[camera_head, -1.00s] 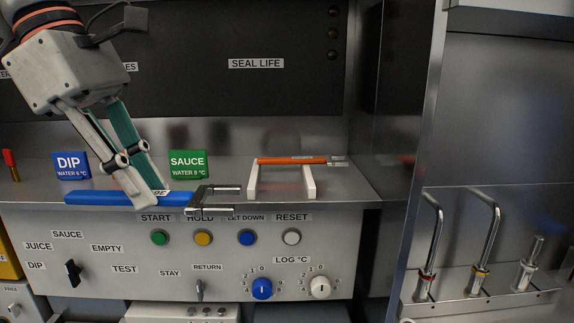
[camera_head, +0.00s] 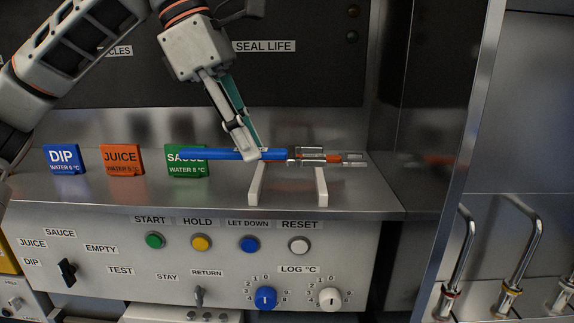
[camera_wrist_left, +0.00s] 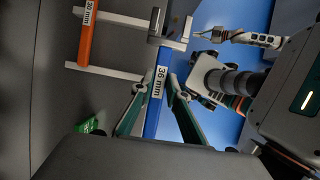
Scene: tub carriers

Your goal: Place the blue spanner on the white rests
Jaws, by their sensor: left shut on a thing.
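My left gripper (camera_head: 252,156) is shut on the handle of the blue spanner (camera_head: 215,154). The spanner is level, its grey metal jaw pointing right. In the left wrist view its blue handle (camera_wrist_left: 153,118) carries a "36 mm" label between the fingers (camera_wrist_left: 155,90). The white rests (camera_head: 256,185) are two bars standing on the steel ledge. In the head view the spanner's front part overlaps the top of the rests.
An orange spanner (camera_wrist_left: 86,42) marked "30 mm" lies across the rests, mostly hidden behind the blue one in the head view. DIP (camera_head: 64,159), JUICE (camera_head: 122,160) and SAUCE (camera_head: 186,168) blocks stand left on the ledge. Buttons and knobs line the front panel below.

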